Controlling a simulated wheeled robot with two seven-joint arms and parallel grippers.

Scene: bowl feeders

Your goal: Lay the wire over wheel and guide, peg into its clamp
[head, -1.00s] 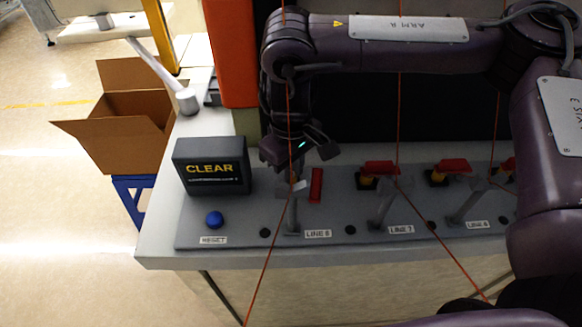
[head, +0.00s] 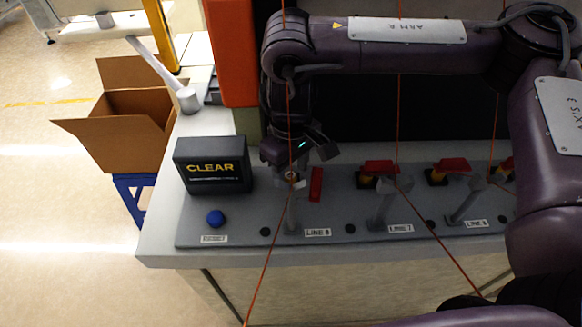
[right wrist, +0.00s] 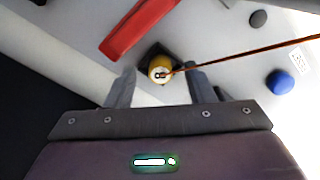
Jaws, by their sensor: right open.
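The orange-red wire (head: 266,249) of line 8 hangs from above, passes the right gripper and slants down past the panel's front edge. In the right wrist view the wire (right wrist: 245,52) runs to a round yellow piece (right wrist: 158,66) on a dark base; whether this is peg or wheel I cannot tell. My right gripper (head: 293,184) is over the line 8 station, open, its fingertips (right wrist: 161,76) on either side of the yellow piece with gaps showing. A red lever (head: 316,185) lies beside it. A grey upright guide (head: 292,214) stands in front. My left gripper is out of view.
Line 7 (head: 381,167) and the station right of it have red levers, grey guides and wires running past. A CLEAR display (head: 212,165) and blue reset button (head: 215,217) are at the left. An open cardboard box (head: 125,135) stands beyond the bench.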

